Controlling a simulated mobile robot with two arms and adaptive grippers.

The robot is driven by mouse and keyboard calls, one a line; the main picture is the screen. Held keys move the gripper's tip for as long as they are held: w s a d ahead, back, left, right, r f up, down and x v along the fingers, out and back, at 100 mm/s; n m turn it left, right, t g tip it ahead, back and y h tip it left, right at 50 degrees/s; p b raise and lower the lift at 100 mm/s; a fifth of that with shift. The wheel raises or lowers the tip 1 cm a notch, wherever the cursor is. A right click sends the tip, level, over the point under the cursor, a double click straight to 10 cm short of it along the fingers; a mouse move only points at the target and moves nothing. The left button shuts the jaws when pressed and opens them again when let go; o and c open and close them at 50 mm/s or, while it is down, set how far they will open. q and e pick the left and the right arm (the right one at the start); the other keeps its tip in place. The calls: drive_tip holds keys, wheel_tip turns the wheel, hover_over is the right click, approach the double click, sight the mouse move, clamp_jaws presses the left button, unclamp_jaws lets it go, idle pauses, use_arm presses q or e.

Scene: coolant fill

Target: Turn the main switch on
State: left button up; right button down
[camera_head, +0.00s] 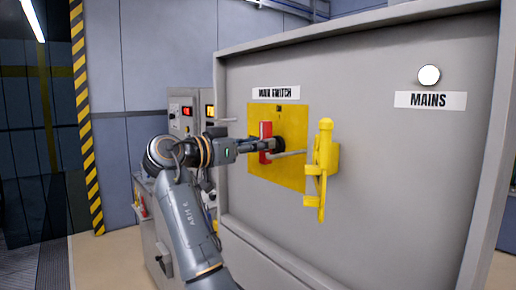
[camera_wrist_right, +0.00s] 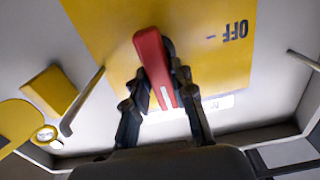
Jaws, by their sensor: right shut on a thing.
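The main switch is a red handle (camera_head: 265,141) on a yellow plate (camera_head: 293,168), on the front of a large grey cabinet. A label above the plate names the switch. In the right wrist view the red handle (camera_wrist_right: 150,58) lies between the two dark fingers of my right gripper (camera_wrist_right: 161,92), which is shut on it. The word OFF (camera_wrist_right: 235,31) shows upside down on the plate beside the handle. In the head view my right gripper (camera_head: 268,146) reaches the handle from the left and covers part of it. My left gripper is not in view.
A yellow bracket (camera_head: 322,170) with a rod stands out from the cabinet (camera_head: 395,200), right of the plate. A white round lamp (camera_head: 429,75) sits above the MAINS label (camera_head: 430,100).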

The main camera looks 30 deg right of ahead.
idle(0.5)
drive_tip(key=c, duration=1.1)
unclamp_jaws()
drive_tip(key=shift+d, duration=0.2)
drive_tip(key=a, duration=0.8)
drive_tip(key=s+a, duration=0.1)
drive_tip(key=a, duration=0.3)
